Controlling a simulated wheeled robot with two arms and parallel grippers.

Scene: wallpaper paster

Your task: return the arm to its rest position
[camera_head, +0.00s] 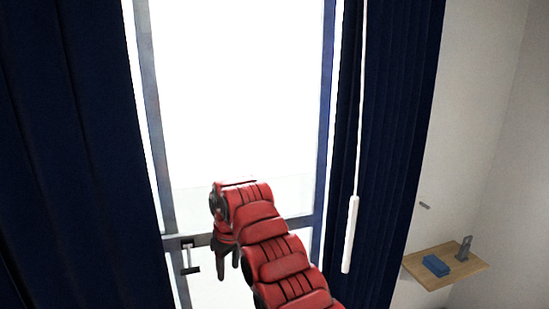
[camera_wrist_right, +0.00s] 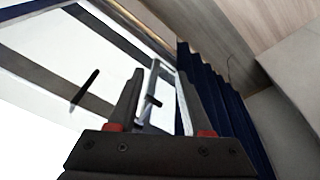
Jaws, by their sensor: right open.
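My right arm is red and segmented and reaches up from the bottom in the head view. Its gripper (camera_head: 232,265) points downward in front of the window, just right of a window handle (camera_head: 190,256). In the right wrist view the two dark fingers of my right gripper (camera_wrist_right: 160,76) stand apart, with no object clearly held. A pale frame-like piece shows behind the gap between them; I cannot tell how far off it is. My left gripper is in neither view.
The bright window (camera_head: 235,90) has dark blue curtains (camera_head: 85,150) on both sides. A white wand (camera_head: 350,235) hangs by the right curtain. A wooden shelf (camera_head: 430,279) on the right wall bears a blue box (camera_head: 436,265) and a grey item (camera_head: 464,248).

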